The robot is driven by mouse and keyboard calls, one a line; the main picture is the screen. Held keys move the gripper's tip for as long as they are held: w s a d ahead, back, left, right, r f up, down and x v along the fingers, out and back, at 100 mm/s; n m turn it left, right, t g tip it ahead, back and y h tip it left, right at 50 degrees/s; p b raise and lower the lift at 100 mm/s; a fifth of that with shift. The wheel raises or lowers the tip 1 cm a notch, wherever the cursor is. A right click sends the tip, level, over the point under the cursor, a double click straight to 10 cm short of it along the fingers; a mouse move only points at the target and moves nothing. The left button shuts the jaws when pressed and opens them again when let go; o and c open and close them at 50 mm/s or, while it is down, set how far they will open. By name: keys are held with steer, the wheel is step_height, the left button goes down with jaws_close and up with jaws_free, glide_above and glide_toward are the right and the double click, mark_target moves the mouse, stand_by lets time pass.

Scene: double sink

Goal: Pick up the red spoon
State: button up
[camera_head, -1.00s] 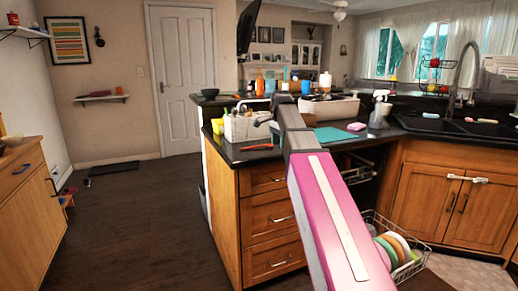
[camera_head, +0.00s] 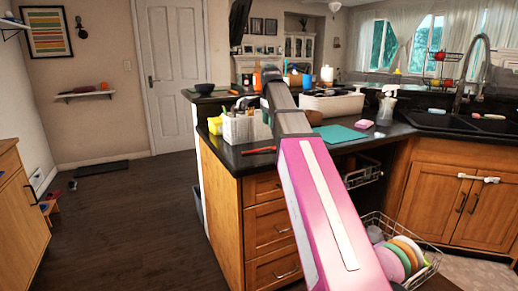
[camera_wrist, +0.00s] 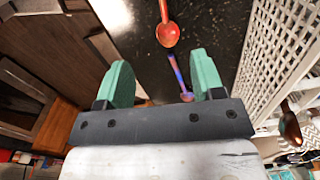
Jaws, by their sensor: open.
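The red spoon (camera_head: 260,150) lies on the dark countertop near its front left edge in the head view. In the wrist view the red spoon (camera_wrist: 168,34) shows at the top middle, bowl toward me, its handle cut off by the frame. My gripper (camera_wrist: 160,66) is open, with two green fingers spread apart and nothing held. The spoon's bowl appears beyond the fingertips, apart from them. A slim purple, blue and red thing (camera_wrist: 178,75) shows between the fingers; I cannot tell whether it is a utensil or a reflection. In the head view my fingers are hidden behind my arm.
A white utensil basket (camera_head: 240,127) stands just behind the spoon; its lattice (camera_wrist: 262,60) is close on the right in the wrist view. A teal board (camera_head: 340,134) and a spray bottle (camera_head: 387,104) are farther right. A dish rack (camera_head: 398,252) sticks out low.

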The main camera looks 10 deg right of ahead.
mark_target(261, 151)
step_height(261, 151, down, 5)
steer(key=shift+f, duration=0.2)
steer(key=shift+w+f, duration=0.2)
steer(key=shift+f, duration=1.15)
steer(key=shift+w+f, duration=0.15)
steer(key=shift+f, duration=1.2)
steer(key=c, duration=0.9)
